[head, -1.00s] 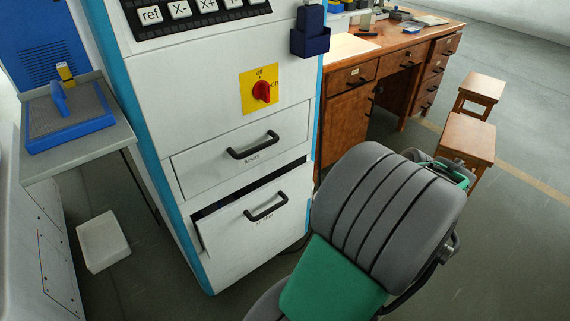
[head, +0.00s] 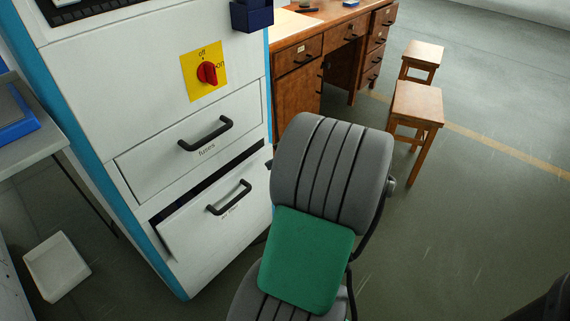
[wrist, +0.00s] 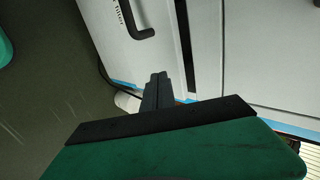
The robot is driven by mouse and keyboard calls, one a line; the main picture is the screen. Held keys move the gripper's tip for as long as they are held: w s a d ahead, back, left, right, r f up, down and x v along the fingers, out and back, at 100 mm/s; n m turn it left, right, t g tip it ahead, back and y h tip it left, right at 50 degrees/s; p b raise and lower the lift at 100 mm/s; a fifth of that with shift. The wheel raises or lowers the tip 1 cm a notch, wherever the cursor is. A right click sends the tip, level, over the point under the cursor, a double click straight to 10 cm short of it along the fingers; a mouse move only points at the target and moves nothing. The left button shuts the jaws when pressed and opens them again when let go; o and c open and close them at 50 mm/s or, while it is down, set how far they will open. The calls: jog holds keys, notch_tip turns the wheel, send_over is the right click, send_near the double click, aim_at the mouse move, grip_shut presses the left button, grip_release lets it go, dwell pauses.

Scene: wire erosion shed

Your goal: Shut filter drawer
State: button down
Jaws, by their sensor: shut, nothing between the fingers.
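The filter drawer (head: 222,222) is the lower white drawer of the machine cabinet. It stands partly open, with a dark gap along its top edge and left side. Its black handle (head: 229,198) is in the middle of its front. The drawer front (wrist: 150,50) also shows in the wrist view, with the handle at the upper left and the dark gap on its right. My gripper (wrist: 158,78) is shut and empty, its fingertips near the cabinet's side edge by the drawer; contact cannot be told. In the head view my arm hides most of the gripper.
The fuses drawer (head: 190,140) above is shut. A red rotary switch (head: 207,73) and a dark blue box (head: 252,15) are on the cabinet. A wooden desk (head: 330,55) and stools (head: 418,103) stand behind. A white bin (head: 57,266) is at left.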

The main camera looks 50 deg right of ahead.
aim_at(252, 156)
jog(key=w, duration=0.1)
jog(key=w+b, duration=0.1)
jog(key=w, duration=0.2)
jog(key=shift+w+f, duration=0.3)
jog(key=shift+f, duration=0.1)
jog(key=shift+r, duration=0.1)
jog(key=shift+w+a+r+p, duration=0.1)
jog(key=shift+w+r+p, duration=0.05)
jog(key=shift+w+p, duration=0.85)
jog(key=shift+w, duration=0.3)
jog(key=shift+f, duration=0.2)
jog(key=shift+s, duration=0.1)
